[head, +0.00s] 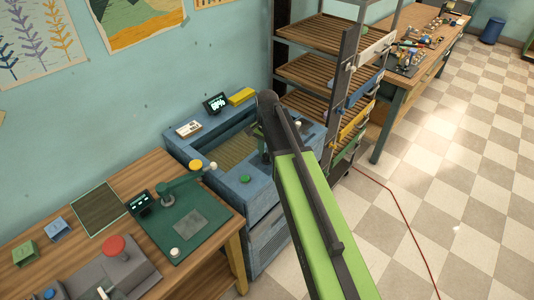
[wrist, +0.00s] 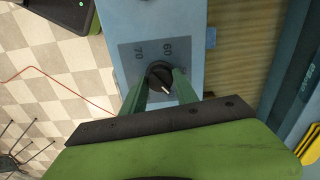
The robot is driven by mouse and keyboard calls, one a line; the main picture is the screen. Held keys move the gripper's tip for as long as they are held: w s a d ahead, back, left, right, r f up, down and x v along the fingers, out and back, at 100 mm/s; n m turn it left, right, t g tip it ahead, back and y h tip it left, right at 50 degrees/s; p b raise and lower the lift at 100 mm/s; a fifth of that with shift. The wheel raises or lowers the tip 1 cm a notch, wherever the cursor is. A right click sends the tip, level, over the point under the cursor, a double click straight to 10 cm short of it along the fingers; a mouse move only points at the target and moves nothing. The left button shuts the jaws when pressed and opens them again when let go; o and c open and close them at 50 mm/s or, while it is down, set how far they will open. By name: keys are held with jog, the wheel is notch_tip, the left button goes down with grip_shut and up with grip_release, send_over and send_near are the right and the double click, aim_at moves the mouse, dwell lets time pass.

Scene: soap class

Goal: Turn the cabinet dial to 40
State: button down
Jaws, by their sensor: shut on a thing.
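The cabinet dial (wrist: 160,75) is a black knob with a white pointer mark, set on a grey plate (wrist: 137,58) on the blue cabinet (wrist: 168,17). The pointer faces down and to the right in the wrist view, toward my palm. In the head view the blue cabinet (head: 265,193) stands beyond my green arm, which hides the dial. A small display (head: 216,103) on the cabinet reads about 60%.
A wooden desk (head: 135,193) with a green mat and a grey device with a red knob (head: 113,246) stands at the left. A slatted rack (head: 318,40) stands right behind my arm. A red cable (head: 405,220) crosses the checkered floor, which is otherwise open at the right.

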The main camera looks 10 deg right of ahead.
aim_at(267, 154)
jog(key=shift+m, duration=0.6)
jog(key=c, duration=0.9)
grip_release()
jog(key=shift+c, duration=0.2)
notch_tip(267, 154, up, 18)
jog(key=p, duration=1.7)
jog(key=shift+f+p, duration=0.25)
jog(key=shift+p, duration=0.05)
jog(key=shift+f, duration=0.1)
